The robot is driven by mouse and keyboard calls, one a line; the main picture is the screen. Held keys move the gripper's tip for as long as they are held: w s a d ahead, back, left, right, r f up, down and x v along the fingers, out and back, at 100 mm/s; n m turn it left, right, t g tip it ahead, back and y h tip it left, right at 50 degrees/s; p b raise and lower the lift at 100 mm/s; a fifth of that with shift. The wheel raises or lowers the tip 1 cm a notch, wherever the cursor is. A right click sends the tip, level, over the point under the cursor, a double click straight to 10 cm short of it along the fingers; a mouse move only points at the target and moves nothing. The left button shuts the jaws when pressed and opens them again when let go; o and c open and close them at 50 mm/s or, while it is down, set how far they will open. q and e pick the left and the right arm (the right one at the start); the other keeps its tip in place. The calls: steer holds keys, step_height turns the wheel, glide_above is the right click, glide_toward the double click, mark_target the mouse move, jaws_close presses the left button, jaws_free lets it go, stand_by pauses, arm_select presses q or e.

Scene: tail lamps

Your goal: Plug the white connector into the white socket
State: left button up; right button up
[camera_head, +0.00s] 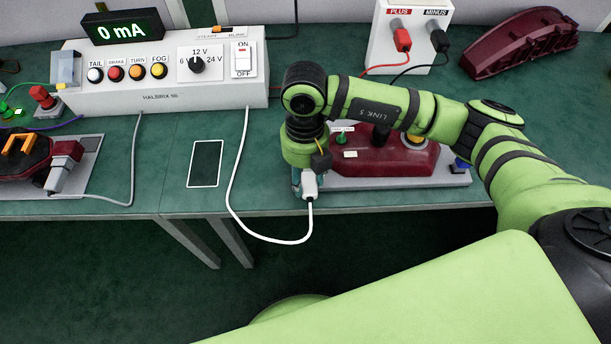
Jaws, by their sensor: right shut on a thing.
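My right gripper (299,181) points down at the front left edge of a grey fixture plate (402,182) that carries a dark red tail lamp (390,157). It is shut on the white connector (310,184). A white cable (232,188) loops from the connector over the table's front edge and up to the tester box. I cannot make out the white socket for sure; my gripper and arm cover part of the lamp. A small white block (350,154) shows on the lamp, right of the gripper. My left gripper is out of view.
The tester box (150,96) with buttons stands at the back left, its display (122,29) reading 0 mA. A second fixture (90,178) is at far left. A power box (405,55) and loose red lamp (520,42) are behind.

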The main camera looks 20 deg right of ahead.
steer(key=shift+w+d+b, duration=0.2)
steer(key=shift+w+b, duration=0.2)
steer(key=shift+w, duration=0.4)
steer(key=o, duration=1.3)
steer(key=shift+w+d, duration=0.1)
steer(key=shift+c, duration=0.2)
steer(key=shift+r, duration=0.1)
step_height(320, 180, up, 12)
steer(key=w, duration=0.1)
steer(key=shift+w+d, duration=0.15)
steer(key=shift+d, duration=0.05)
steer(key=shift+c, duration=0.4)
